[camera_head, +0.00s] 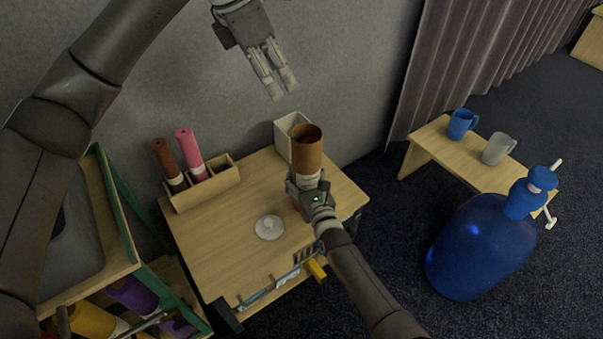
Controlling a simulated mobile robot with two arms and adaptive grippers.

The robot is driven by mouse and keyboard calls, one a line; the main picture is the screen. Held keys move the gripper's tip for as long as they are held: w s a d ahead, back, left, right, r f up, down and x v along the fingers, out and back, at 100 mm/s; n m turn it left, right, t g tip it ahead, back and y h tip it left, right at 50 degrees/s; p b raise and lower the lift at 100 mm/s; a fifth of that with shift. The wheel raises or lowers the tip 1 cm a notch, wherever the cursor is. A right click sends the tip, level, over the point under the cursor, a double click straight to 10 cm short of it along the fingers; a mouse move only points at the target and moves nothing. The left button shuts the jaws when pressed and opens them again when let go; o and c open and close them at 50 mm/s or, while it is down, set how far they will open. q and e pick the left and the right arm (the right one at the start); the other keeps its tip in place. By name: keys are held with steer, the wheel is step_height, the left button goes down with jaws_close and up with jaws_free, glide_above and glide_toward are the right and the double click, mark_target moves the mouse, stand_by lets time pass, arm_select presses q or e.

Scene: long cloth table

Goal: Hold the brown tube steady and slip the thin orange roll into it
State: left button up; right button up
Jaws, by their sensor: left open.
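The brown tube (307,158) stands upright at the right back of the small wooden table, its round open top facing up. A pale band shows on its lower part. My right gripper (308,186) is closed around that lower part. My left gripper (278,88) is open and empty, above and slightly left of the tube, with its fingers pointing down. I cannot make out a thin orange roll; the tube's inside looks dark reddish brown and its depth is hidden.
A wooden rack (207,186) holds a brown roll (166,161) and a pink roll (189,150). A white box (287,131) stands behind the tube. A white round dish (269,228) lies on the table (215,252). A large blue bottle (480,250) stands right.

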arm_select(q)
steer(key=v, duration=1.1)
steer(key=shift+f, duration=0.1)
arm_select(e)
steer(key=o, duration=1.3)
steer(key=shift+o, duration=0.2)
steer(key=shift+s+d+f, duration=0.1)
steer(key=shift+s+d, duration=0.15)
steer(key=shift+s, duration=0.3)
steer(key=v, duration=1)
steer(key=shift+s+d, duration=0.1)
steer(key=shift+s, duration=0.3)
